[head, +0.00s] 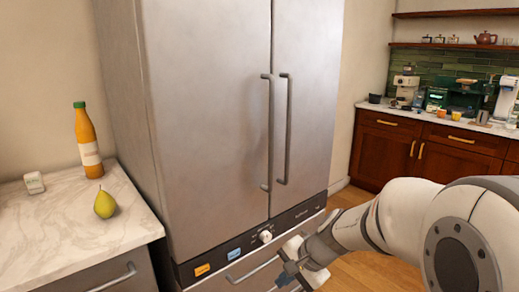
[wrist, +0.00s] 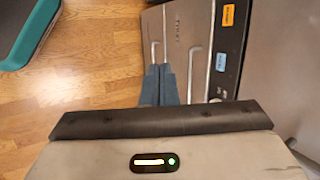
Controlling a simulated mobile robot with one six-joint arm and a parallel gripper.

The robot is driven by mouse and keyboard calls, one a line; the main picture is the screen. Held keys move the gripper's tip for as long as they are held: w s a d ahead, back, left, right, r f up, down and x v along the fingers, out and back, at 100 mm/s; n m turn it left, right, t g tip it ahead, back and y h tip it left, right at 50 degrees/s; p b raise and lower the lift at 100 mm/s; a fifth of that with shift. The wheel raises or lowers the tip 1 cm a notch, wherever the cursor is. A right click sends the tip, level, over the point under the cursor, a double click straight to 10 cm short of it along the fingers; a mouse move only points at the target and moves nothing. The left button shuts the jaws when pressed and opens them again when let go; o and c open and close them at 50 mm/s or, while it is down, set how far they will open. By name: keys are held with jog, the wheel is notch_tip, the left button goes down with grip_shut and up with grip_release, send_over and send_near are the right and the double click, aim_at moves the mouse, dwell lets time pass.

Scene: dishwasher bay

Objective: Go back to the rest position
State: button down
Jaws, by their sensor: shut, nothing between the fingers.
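My gripper (head: 288,274) is at the bottom of the head view, in front of the lower part of a tall steel cabinet with two doors (head: 215,110). In the wrist view its two blue-grey fingers (wrist: 160,84) are together with nothing between them. A drawer front with a bar handle (wrist: 194,68) shows beyond the fingers in the wrist view. I cannot tell whether the gripper touches it.
A marble counter (head: 60,235) at the left holds an orange bottle (head: 87,140), a yellow-green pear (head: 104,204) and a small white box (head: 34,183). Wooden cabinets (head: 385,150) with coffee gear stand at the back right. Wooden floor (wrist: 95,95) shows open left of the fingers.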

jog(key=s+d+r+n+h+p, duration=0.2)
jog(key=s+d+r+n+p, duration=0.2)
jog(key=s+r, duration=0.3)
jog(key=s+d+r+n+h+p, duration=0.3)
jog(key=s+d+r+n+p, duration=0.1)
jog(key=s+r, duration=0.4)
jog(key=shift+d+r+n+h+p, duration=0.2)
jog(key=shift+d+n+h+p, duration=0.15)
jog(key=shift+d+p, duration=0.35)
jog(key=shift+s+a, duration=0.1)
jog(key=shift+a, duration=0.05)
